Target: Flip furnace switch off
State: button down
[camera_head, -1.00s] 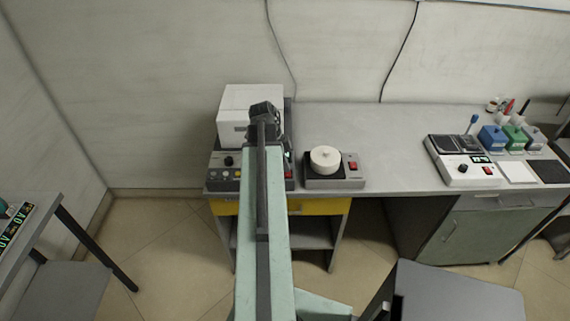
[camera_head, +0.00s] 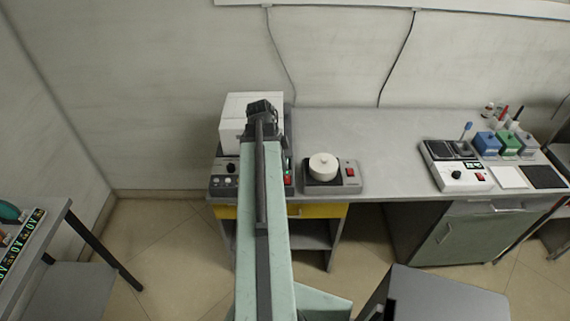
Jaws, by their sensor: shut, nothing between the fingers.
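The furnace (camera_head: 236,114) is a white box at the left end of the grey bench, with a dark control panel (camera_head: 224,184) at its front. The panel has a black knob and a row of round buttons or lamps. A red switch (camera_head: 288,180) shows at the panel's right end, just right of my arm. My arm reaches over the panel and hides part of it and of the box. My gripper (camera_head: 263,108) is at the arm's dark far end, in front of the white box in the picture. It is shut and empty; its fingertips and any contact are hidden.
Right of the furnace stands a grey device (camera_head: 334,180) with a white round top and a red switch. Further right are a white instrument (camera_head: 462,177) and several coloured boxes (camera_head: 508,142). The bench (camera_head: 390,150) is clear between. A side table (camera_head: 68,250) stands left.

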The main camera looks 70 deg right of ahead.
jog(key=p+v, duration=0.5)
jog(key=v, duration=0.2)
jog(key=shift+r+p, duration=0.3)
jog(key=shift+r, duration=0.05)
jog(key=shift+w, duration=0.1)
jog(key=shift+w+d+r, duration=0.1)
jog(key=shift+w+d, duration=0.05)
jog(key=shift+d, duration=0.5)
